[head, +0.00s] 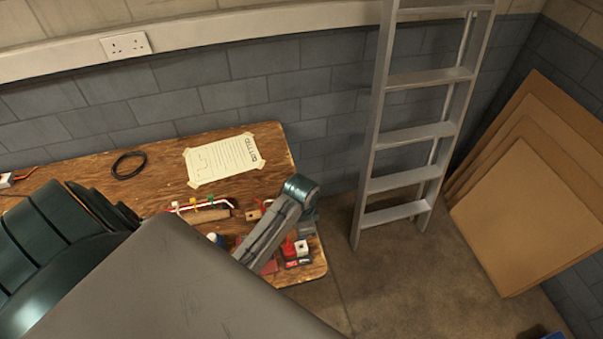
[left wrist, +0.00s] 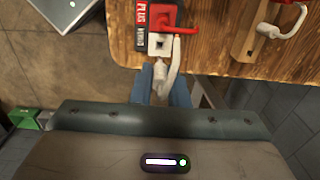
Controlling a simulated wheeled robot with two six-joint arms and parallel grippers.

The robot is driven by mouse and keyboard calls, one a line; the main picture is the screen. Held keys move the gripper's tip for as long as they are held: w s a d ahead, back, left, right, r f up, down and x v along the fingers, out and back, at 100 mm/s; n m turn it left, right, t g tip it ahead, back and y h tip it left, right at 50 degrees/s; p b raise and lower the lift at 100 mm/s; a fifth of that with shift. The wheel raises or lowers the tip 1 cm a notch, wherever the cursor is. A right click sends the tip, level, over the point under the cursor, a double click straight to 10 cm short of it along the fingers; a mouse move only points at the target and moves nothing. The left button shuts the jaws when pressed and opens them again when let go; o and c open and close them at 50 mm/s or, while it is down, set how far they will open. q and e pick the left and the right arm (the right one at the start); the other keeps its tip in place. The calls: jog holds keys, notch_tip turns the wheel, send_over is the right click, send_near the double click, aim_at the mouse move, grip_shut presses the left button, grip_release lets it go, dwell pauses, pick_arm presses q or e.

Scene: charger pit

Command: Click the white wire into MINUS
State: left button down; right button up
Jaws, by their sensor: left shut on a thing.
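The white MINUS block (left wrist: 160,50), with a dark square opening, sits at the table edge beside its black MINUS label (left wrist: 141,40). The red PLUS block (left wrist: 164,16) is beyond it with a red wire (left wrist: 179,30) at it. In the head view the white block (head: 302,247) is beside the red one (head: 289,250). My left gripper (left wrist: 160,88) is shut on the white wire (left wrist: 173,68), whose pale end (left wrist: 160,72) is just short of the MINUS block; I cannot tell whether they touch. The fingers are hidden in the head view. My right gripper is not seen.
A wooden block (left wrist: 245,46) with a white hooked piece (left wrist: 281,24) stands to the right in the wrist view. The wooden table (head: 85,165) also holds a taped paper sheet (head: 224,160) and a black cable loop (head: 129,165). A ladder (head: 408,133) stands right of the table.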

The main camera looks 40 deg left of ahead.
pick_arm(q)
jog(key=shift+f, duration=3.5)
jog(key=c, duration=2.1)
grip_release()
grip_shut()
jog(key=shift+f, duration=0.2)
jog(key=o, duration=0.8)
grip_release()
